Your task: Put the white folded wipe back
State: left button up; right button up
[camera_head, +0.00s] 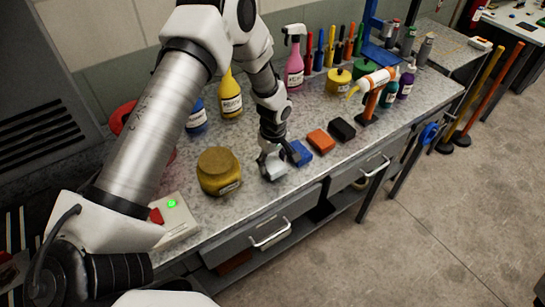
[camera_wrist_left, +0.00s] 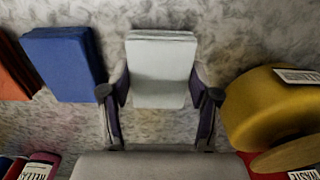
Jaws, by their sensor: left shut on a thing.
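The white folded wipe (camera_head: 274,171) is at the front edge area of the workbench, between the fingers of my left gripper (camera_head: 273,160). In the left wrist view the wipe (camera_wrist_left: 160,70) lies flat against the bench top, with a finger of my left gripper (camera_wrist_left: 160,95) at each side. The gripper is shut on it. From these views I cannot tell whether the wipe rests on the bench or is just above it. A blue folded wipe (camera_head: 299,153) lies beside it, and also shows in the left wrist view (camera_wrist_left: 62,64). My right gripper is not in view.
An orange wipe (camera_head: 321,141) and a black wipe (camera_head: 342,129) continue the row. A yellow jar (camera_head: 219,171) stands close to the left of my gripper. Bottles, including a pink spray bottle (camera_head: 294,70), stand behind. A box with a green light (camera_head: 178,218) is at front left.

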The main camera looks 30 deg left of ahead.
aim_at(273, 162)
pick_arm(q)
jog(key=shift+w+a+f, duration=0.1)
jog(key=shift+w+f, duration=0.05)
jog(key=shift+f, duration=0.15)
jog(key=shift+f, duration=0.1)
jog(key=o, duration=1)
notch_tip(273, 162, up, 12)
jog(key=b, duration=0.3)
jog(key=shift+r+b, duration=0.2)
jog(key=shift+b, duration=0.2)
